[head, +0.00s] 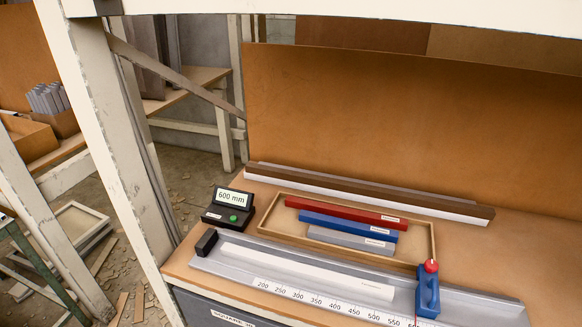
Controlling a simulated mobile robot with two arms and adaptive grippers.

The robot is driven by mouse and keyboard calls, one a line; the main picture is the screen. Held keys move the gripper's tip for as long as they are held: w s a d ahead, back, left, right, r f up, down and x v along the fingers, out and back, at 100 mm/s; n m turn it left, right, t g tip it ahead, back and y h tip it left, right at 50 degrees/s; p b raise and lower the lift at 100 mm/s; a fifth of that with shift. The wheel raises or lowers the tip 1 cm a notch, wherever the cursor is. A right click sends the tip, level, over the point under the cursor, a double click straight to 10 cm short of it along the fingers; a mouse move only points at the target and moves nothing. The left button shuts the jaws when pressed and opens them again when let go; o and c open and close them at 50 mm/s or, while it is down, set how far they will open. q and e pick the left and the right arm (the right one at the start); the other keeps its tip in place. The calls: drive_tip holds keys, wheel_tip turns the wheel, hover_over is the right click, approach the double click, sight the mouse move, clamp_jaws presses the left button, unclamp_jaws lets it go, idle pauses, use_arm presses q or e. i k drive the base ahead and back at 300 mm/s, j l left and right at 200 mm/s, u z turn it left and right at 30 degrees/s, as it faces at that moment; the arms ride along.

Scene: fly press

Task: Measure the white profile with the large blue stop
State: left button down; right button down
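A white profile (305,268) lies lengthwise in the grey measuring channel (470,306), behind its number scale (320,299). The black end block (206,242) is at the channel's left end, near the profile's left end. The large blue stop (428,296), with a red knob (431,266) on top, stands on the channel at the right, near the 600 end of the scale. The black display box (228,206) reads "600 mm" and has a green button (233,218). Neither gripper is in view.
A shallow wooden tray (433,240) behind the channel holds labelled red (340,214), blue (345,227) and grey (350,239) bars. Long brown and white profiles (360,191) lie behind it, before an orange-brown back panel (400,130). A white frame post (115,140) stands left.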

sight(427, 299)
drive_tip(key=z, duration=1.15)
